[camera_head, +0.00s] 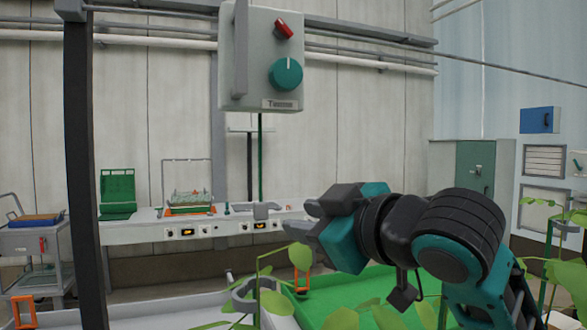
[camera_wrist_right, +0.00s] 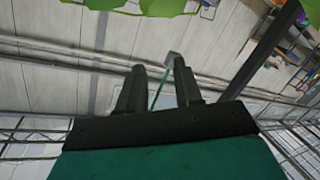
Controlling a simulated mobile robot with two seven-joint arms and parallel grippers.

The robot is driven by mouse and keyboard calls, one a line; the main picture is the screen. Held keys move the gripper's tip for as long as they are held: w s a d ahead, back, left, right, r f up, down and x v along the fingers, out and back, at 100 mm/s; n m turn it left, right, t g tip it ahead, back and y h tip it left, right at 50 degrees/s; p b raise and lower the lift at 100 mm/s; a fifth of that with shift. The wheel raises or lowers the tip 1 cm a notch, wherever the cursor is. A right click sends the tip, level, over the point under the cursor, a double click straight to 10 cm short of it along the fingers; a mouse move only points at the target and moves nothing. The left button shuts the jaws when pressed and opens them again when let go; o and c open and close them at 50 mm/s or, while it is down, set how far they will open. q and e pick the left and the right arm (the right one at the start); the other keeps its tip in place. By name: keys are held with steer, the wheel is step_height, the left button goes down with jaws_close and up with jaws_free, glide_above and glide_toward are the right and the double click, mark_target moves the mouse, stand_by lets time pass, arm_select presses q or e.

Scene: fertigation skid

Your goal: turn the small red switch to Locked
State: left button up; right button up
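The small red switch (camera_head: 283,29) is on the upper front of a grey control box (camera_head: 248,60), high in the head view. Its handle is tilted. A larger round teal knob (camera_head: 285,74) with a pale mark pointing up sits below it. A label plate (camera_head: 281,104) is under the knob, its text too small to read. My right gripper (camera_head: 313,214) is well below the box and apart from it, pointing left. In the right wrist view its two fingers (camera_wrist_right: 158,88) stand apart with nothing between them. My left gripper is not in view.
A dark post (camera_head: 84,180) stands at left. A grey vertical bar (camera_head: 240,48) runs along the box's left side. Leafy plants (camera_head: 300,257) and a green tray (camera_head: 350,294) lie below my right arm. A white bench (camera_head: 150,229) stands behind. The space between gripper and box looks clear.

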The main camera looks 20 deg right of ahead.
steer(key=s+r+n+t+y, duration=0.1)
steer(key=s+r, duration=0.1)
steer(key=r, duration=0.4)
steer(key=s+r+n+t, duration=0.1)
steer(key=s+r, duration=0.2)
steer(key=r, duration=0.4)
steer(key=n+t, duration=0.1)
steer(key=t, duration=0.2)
glide_toward(285, 27)
steer(key=shift+y, duration=0.4)
steer(key=p+x, duration=0.3)
steer(key=x, duration=0.5)
steer(key=shift+w+d, duration=0.1)
steer(key=shift+d, duration=0.05)
steer(key=shift+c, duration=0.4)
steer(key=shift+f, duration=0.1)
jaws_close()
